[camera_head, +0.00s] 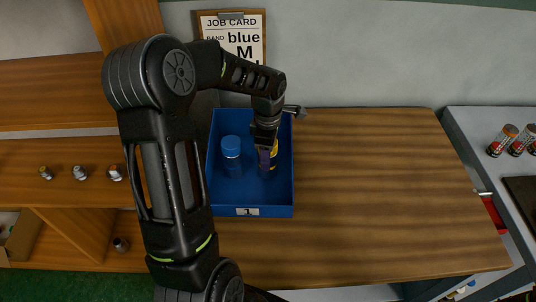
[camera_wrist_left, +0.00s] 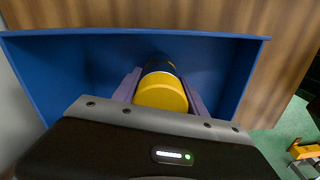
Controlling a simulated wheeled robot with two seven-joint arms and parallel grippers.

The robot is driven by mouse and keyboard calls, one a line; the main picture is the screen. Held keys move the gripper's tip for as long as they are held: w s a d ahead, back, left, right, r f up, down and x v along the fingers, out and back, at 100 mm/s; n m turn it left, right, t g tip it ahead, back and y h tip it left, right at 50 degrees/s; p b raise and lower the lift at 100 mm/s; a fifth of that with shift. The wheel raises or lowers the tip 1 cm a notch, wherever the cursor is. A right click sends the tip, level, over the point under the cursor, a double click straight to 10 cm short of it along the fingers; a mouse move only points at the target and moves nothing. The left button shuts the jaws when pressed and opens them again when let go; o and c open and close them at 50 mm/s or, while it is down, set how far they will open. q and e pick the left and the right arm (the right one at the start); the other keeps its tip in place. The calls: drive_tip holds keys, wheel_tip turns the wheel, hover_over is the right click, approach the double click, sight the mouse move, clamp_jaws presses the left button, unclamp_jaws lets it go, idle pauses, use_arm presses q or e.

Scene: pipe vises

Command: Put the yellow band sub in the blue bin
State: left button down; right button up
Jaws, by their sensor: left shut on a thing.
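The blue bin (camera_head: 251,211) stands on the wooden bench, with a label reading 1 on its front. It fills much of the left wrist view (camera_wrist_left: 60,75). The yellow band sub (camera_head: 274,148) is inside the bin's outline, on the right side. In the left wrist view the yellow sub (camera_wrist_left: 162,92) shows a yellow end and a dark body between purple fingers. My left gripper (camera_head: 266,160) is shut on it, pointing down into the bin. I cannot tell whether the sub touches the bin floor. My right gripper is not in view.
A blue-capped sub (camera_head: 231,152) stands in the bin left of my gripper. A job card (camera_head: 240,35) is on the wall behind. Small fittings (camera_head: 80,172) sit on the left shelf. The bench right of the bin is clear.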

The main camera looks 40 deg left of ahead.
use_arm(q)
drive_tip(key=shift+f, duration=0.15)
drive_tip(key=c, duration=0.6)
unclamp_jaws()
drive_tip(key=shift+r, duration=0.55)
wheel_tip(320, 180, up, 11)
drive_tip(key=shift+r+b, duration=0.15)
drive_tip(key=shift+b, duration=0.85)
